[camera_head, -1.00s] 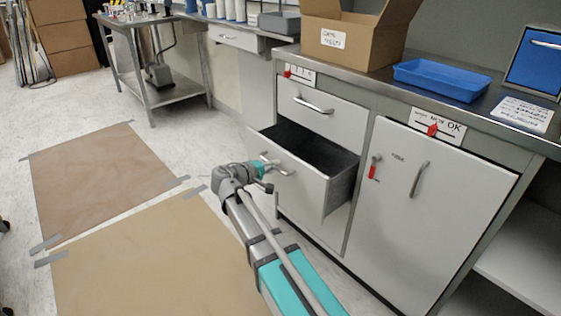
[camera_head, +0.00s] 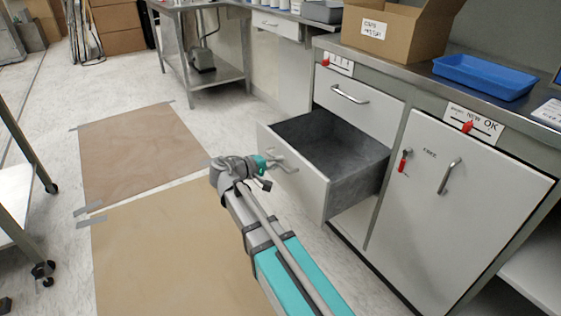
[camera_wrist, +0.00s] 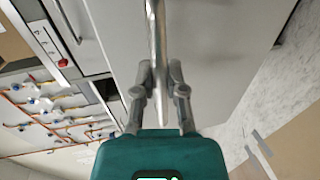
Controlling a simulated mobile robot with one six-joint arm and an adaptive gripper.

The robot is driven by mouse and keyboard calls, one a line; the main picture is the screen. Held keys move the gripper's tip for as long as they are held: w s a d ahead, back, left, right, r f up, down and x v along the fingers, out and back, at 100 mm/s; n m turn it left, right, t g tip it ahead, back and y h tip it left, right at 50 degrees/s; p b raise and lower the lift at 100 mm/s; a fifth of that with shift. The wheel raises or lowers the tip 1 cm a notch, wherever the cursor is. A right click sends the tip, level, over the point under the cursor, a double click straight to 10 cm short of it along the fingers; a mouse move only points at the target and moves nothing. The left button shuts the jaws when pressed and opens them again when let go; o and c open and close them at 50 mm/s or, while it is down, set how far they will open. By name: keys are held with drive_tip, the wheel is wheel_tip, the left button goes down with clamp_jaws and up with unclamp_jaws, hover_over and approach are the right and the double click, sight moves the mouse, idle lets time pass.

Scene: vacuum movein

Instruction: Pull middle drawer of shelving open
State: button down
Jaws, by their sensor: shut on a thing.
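The middle drawer (camera_head: 294,172) of the shelving unit stands well out from the cabinet, and its empty grey inside shows in the head view. My gripper (camera_head: 272,163) is at the drawer's front, shut on its metal bar handle (camera_head: 284,166). In the wrist view the handle (camera_wrist: 156,40) runs up between the two fingers of my gripper (camera_wrist: 160,88), with the pale drawer front (camera_wrist: 205,45) behind it. The upper drawer (camera_head: 338,98) is closed.
A closed cabinet door (camera_head: 455,200) with a red latch is to the right. A cardboard box (camera_head: 400,32) and a blue tray (camera_head: 485,76) stand on the counter. Brown mats (camera_head: 140,150) lie on the floor. A wheeled cart (camera_head: 15,205) stands at the left.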

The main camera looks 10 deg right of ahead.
drive_tip(key=shift+w+d, duration=0.1)
drive_tip(key=c, duration=0.7)
unclamp_jaws()
